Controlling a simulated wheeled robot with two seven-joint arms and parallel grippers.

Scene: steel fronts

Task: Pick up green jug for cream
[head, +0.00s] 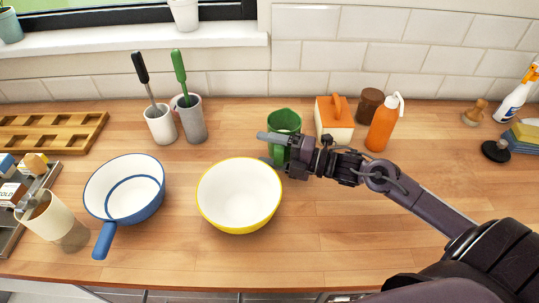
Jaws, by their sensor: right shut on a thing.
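The green jug (285,121) stands upright at the back middle of the wooden counter, behind the yellow-rimmed bowl. My right gripper (268,148) reaches in from the right at the jug's front side and is shut on it. The gripper hides the lower front of the jug. I cannot tell whether the jug's base is touching the counter. My left gripper is not in view.
A yellow-rimmed bowl (240,197) is just in front of the jug. An orange-and-white box (334,121), a brown jar (368,105) and an orange bottle (384,124) stand close on its right. Utensil cups (191,121) stand left; a blue-rimmed pan (124,191) is further left.

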